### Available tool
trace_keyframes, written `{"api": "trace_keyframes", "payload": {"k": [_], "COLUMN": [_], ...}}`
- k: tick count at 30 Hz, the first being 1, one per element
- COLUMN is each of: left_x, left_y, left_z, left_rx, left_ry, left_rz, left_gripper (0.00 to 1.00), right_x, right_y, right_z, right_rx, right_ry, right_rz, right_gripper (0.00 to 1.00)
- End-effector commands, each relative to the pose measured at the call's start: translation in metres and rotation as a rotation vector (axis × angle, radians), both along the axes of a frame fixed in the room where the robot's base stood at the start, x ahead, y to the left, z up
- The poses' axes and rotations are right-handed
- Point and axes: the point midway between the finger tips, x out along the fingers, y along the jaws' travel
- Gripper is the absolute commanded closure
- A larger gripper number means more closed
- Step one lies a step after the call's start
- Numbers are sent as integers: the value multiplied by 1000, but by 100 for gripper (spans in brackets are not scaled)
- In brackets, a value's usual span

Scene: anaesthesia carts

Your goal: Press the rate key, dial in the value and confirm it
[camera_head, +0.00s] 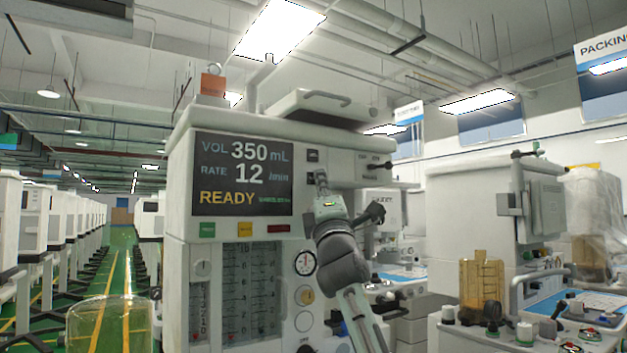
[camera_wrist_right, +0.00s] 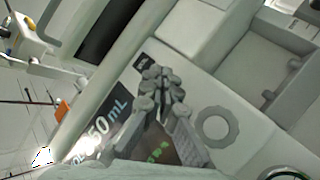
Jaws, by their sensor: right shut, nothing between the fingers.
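The anaesthesia machine's screen (camera_head: 243,205) reads VOL 350 mL, RATE 12 /min and READY, with small green text too blurred to read. A dark key (camera_head: 313,155) sits right of the screen. A dark key with a small label (camera_wrist_right: 143,62) shows just beyond my fingertips in the right wrist view. My right gripper (camera_head: 321,180) is shut and empty, in front of the panel beside the screen's right edge. Its closed fingers (camera_wrist_right: 158,78) show in the right wrist view, where I cannot tell contact. A grey ring-shaped dial (camera_wrist_right: 216,127) lies beside them. My left gripper is out of view.
Green (camera_head: 207,230), yellow (camera_head: 245,230) and red (camera_head: 279,229) labels sit below the screen. Flow tubes (camera_head: 255,290) and a round gauge (camera_head: 304,263) are lower. Another white machine (camera_head: 468,215) stands at right. A green-floored aisle (camera_head: 120,262) runs along the left.

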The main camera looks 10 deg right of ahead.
Motion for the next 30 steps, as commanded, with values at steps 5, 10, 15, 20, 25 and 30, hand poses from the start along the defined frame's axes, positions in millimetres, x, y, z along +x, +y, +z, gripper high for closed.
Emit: {"api": "trace_keyframes", "payload": {"k": [5,10,15,20,25,30], "left_x": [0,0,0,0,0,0], "left_y": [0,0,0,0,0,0], "left_z": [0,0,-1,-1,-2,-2], "left_rx": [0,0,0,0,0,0], "left_ry": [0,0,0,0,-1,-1], "left_rz": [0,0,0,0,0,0], "left_gripper": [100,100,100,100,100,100], "right_x": [1,1,2,4,6,8], "right_y": [0,0,1,2,2,3], "right_z": [0,0,0,0,0,0], "right_rx": [0,0,1,1,2,1], "right_ry": [0,0,0,0,0,0], "right_rz": [0,0,-1,0,1,0], "right_gripper": [100,100,100,100,100,100]}}
